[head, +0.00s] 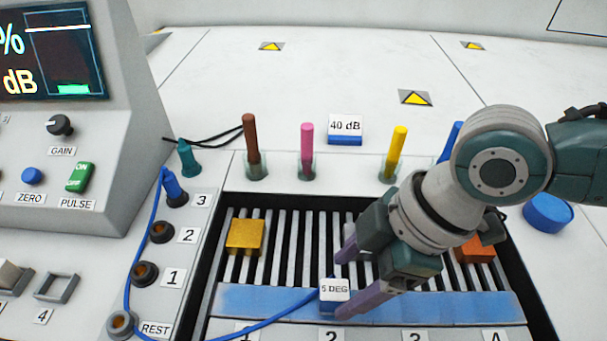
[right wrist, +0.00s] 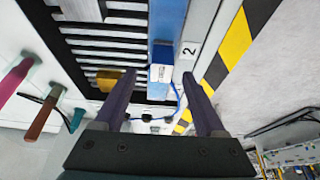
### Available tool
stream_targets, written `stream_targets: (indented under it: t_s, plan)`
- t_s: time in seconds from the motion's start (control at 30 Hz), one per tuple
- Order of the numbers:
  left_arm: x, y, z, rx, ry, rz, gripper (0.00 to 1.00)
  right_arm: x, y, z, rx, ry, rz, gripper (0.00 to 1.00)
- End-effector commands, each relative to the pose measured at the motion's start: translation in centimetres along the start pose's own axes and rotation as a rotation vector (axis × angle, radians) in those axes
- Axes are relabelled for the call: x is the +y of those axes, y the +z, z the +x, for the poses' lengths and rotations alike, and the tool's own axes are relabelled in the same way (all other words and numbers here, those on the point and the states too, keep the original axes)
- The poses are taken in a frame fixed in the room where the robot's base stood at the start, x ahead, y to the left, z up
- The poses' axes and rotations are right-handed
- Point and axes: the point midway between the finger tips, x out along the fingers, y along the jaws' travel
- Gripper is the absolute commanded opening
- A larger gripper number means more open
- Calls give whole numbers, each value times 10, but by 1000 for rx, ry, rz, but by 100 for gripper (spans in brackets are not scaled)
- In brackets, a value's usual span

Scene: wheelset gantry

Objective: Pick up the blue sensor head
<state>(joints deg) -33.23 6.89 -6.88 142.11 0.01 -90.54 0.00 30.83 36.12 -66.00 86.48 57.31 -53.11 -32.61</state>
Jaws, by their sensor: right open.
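The blue sensor head (head: 329,307) carries a white "5 DEG" label and sits on the blue strip (head: 265,300) near number 2. A blue cable runs from it to the left. My right gripper (head: 343,281) is open, its purple fingers reaching in from the right around the sensor head's position. In the right wrist view the sensor head (right wrist: 161,73) shows between and beyond the open fingertips (right wrist: 158,78). I see no clear contact. My left gripper is not in view.
A gold block (head: 245,236) and an orange block (head: 475,250) sit on the slatted bed. Brown (head: 251,138), pink (head: 307,140) and yellow (head: 397,145) sticks stand behind, with a "40 dB" block (head: 345,140). The cable passes numbered sockets (head: 145,273) at the left. A console (head: 85,160) stands far left.

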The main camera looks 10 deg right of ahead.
Motion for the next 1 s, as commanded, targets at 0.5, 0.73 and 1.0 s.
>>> stream_targets:
  t_s: [0.5,0.73,1.0]
  plan:
    - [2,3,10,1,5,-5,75,-2,0,40,0,-1,0,72]
    - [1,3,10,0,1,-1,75,-2,0,39,0,-1,0,47]
    - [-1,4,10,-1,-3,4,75,-2,0,39,0,-1,1,16]
